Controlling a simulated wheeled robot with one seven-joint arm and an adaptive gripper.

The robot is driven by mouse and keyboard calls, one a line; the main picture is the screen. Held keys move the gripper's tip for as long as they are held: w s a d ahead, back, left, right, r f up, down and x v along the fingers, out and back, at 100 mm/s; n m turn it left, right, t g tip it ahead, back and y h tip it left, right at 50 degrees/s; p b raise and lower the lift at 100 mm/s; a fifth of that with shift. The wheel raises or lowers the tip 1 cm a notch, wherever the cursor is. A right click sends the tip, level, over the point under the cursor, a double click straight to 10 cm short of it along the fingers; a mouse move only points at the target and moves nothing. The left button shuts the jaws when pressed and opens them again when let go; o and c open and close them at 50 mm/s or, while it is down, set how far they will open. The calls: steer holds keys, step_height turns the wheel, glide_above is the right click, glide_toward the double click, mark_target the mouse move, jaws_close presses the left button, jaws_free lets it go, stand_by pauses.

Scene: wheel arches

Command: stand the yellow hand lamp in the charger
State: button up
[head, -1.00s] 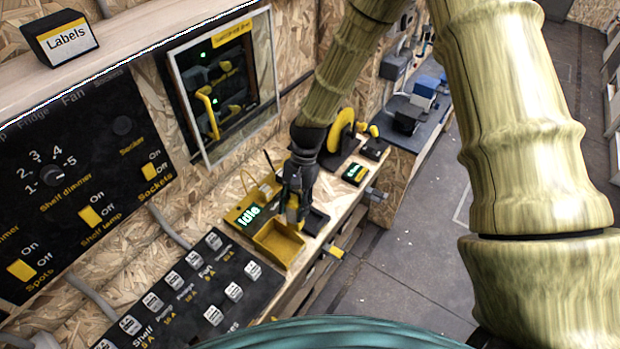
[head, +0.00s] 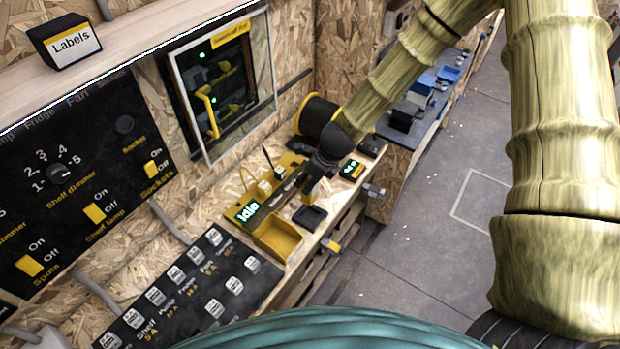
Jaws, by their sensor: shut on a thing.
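My gripper (head: 311,184) is shut on the yellow hand lamp (head: 309,187), over the bench in the middle of the head view. Only a small yellow part of the lamp shows below the dark fingers; the rest is hidden by the gripper. A small black open holder (head: 309,216), which looks like the charger, sits on the bench just below the lamp in the picture. The lamp appears apart from it and above it, though the gap is hard to judge.
A yellow open tray (head: 290,249) stands beside the black holder, with a yellow board showing a green "Idle" display (head: 248,212) behind it. A black reel (head: 315,114) and a small green display (head: 352,168) are farther along. The floor (head: 420,240) at right is clear.

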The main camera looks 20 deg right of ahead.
steer(key=shift+s+d+f+b, duration=0.1)
steer(key=shift+f+b, duration=0.55)
step_height(320, 180, down, 2)
steer(key=shift+s+f+b, duration=0.1)
steer(key=shift+b, duration=0.85)
steer(key=shift+f+b, duration=1.05)
steer(key=shift+f, duration=0.35)
steer(key=shift+f+b, duration=0.95)
steer(key=shift+f, duration=0.6)
steer(key=o, duration=1.7)
steer(key=shift+r, duration=0.1)
